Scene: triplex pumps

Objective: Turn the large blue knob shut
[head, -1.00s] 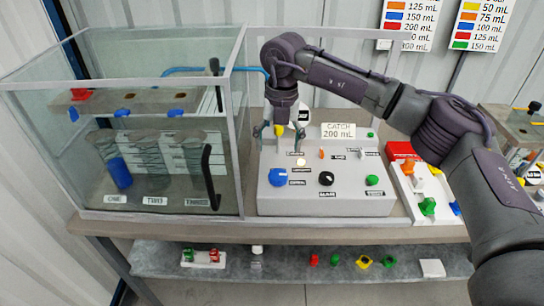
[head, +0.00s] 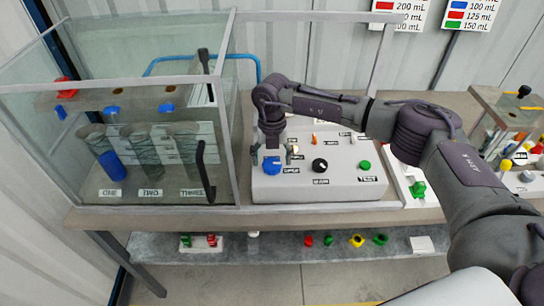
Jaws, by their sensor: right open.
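The large blue knob (head: 271,165) sits at the left end of the sloped face of the grey control box (head: 325,187). My right gripper (head: 272,155) points down over the knob with its fingers apart, one to each side of the knob's top. I cannot tell whether the fingers touch it. My left gripper is not in view.
A black knob (head: 320,165) and a green knob (head: 365,166) sit to the right on the same box. A glass tank (head: 228,120) with several cylinders stands close on the left. A lower shelf (head: 300,250) holds small coloured parts.

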